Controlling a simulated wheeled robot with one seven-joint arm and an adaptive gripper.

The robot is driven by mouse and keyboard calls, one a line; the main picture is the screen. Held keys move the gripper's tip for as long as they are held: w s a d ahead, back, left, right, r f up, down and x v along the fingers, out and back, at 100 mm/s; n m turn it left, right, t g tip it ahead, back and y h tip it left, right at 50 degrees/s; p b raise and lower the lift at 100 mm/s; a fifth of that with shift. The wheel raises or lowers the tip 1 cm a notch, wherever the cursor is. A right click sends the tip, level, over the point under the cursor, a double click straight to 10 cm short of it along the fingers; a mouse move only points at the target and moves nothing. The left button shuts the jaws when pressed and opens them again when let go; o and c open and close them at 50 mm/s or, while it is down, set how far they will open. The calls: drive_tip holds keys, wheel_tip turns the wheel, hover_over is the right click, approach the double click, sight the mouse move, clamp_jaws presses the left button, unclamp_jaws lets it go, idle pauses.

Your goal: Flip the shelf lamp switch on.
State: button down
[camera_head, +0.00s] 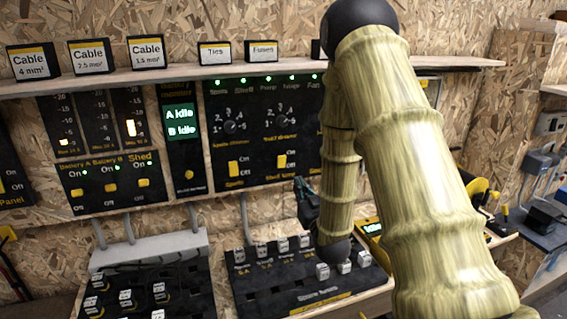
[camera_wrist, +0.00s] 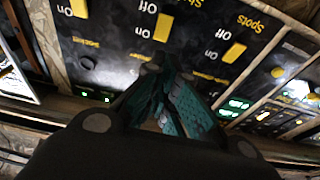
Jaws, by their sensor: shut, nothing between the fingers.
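The switch panel (camera_head: 262,130) is black, with dials above yellow rocker switches. In the head view a left yellow switch (camera_head: 233,168) and a second one (camera_head: 282,161) show; my arm hides the panel's right part. The wrist view shows the panel upside down, with the switch by the "Spots" label (camera_wrist: 235,51), a middle switch (camera_wrist: 163,27) and another at the top left (camera_wrist: 78,8). No label clearly reads shelf lamp, and I cannot tell that switch's position. My gripper (camera_head: 306,203) is shut and empty, its teal fingers (camera_wrist: 168,72) near the panel by the middle switch; contact is unclear.
A wooden shelf (camera_head: 190,75) with several labelled boxes runs above the panel. A battery panel (camera_head: 112,182) is at left.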

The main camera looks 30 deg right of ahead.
drive_tip(key=p, duration=0.4)
approach(279, 152)
drive_tip(key=x, duration=0.3)
drive_tip(key=shift+d, duration=0.15)
drive_tip(key=shift+x, duration=0.8)
